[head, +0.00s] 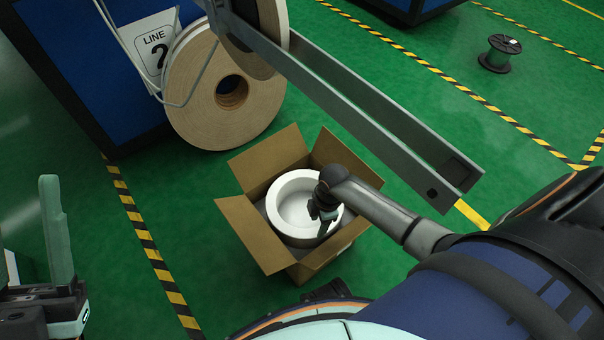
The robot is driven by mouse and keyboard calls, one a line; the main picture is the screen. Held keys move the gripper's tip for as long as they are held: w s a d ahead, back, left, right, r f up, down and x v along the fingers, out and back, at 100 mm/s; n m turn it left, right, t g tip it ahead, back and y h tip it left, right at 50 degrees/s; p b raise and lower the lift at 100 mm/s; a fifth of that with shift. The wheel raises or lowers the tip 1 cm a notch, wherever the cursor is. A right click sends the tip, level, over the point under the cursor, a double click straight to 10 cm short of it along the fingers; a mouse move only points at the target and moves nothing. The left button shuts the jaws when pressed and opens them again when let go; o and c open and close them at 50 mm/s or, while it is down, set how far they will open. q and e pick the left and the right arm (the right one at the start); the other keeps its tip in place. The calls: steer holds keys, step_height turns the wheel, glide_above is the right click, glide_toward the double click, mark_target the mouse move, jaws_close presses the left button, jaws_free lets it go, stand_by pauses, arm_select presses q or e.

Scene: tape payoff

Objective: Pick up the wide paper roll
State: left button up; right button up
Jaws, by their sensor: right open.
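A wide white paper roll (284,188) with a large round hollow sits in an open cardboard box (238,222) on the floor. My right gripper (326,222) is open and points down over the right side of the roll. Its dark fingers overlap the roll's rim in the picture, and I cannot tell whether they touch it. The gripper and wrist hide part of the right rim. My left gripper (57,232) is at the lower left edge, well away from the box. One upright finger shows clearly and the rest is cut off.
A large tan roll (222,95) hangs by a blue machine (85,65) behind the box. A grey metal frame (370,105) slants above and right of the box. The box flaps stand open. A black spool (497,55) stands far right. Green floor lies clear left of the box.

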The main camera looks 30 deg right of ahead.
mark_target(315, 232)
steer(key=f, duration=0.1)
steer(key=f+b, duration=0.1)
steer(key=f, duration=0.2)
steer(key=shift+w+a+f+b, duration=0.1)
steer(key=shift+a+b, duration=0.15)
steer(key=shift+b, duration=0.15)
steer(key=f+b, duration=0.1)
steer(key=f, duration=0.1)
steer(key=f+b, duration=0.1)
steer(key=f, duration=0.1)
steer(key=f+b, duration=0.2)
steer(key=shift+w+a, duration=0.1)
steer(key=shift+a, duration=0.25)
arm_select(q)
step_height(315, 232, down, 7)
steer(key=d, duration=0.1)
steer(key=shift+w+g, duration=0.2)
steer(key=shift+g, duration=0.2)
arm_select(e)
steer(key=shift+r, duration=0.1)
arm_select(q)
steer(key=shift+m, duration=0.3)
arm_select(e)
jaws_close()
arm_select(q)
steer(key=shift+f, duration=0.1)
arm_select(e)
steer(key=shift+w+r, duration=0.1)
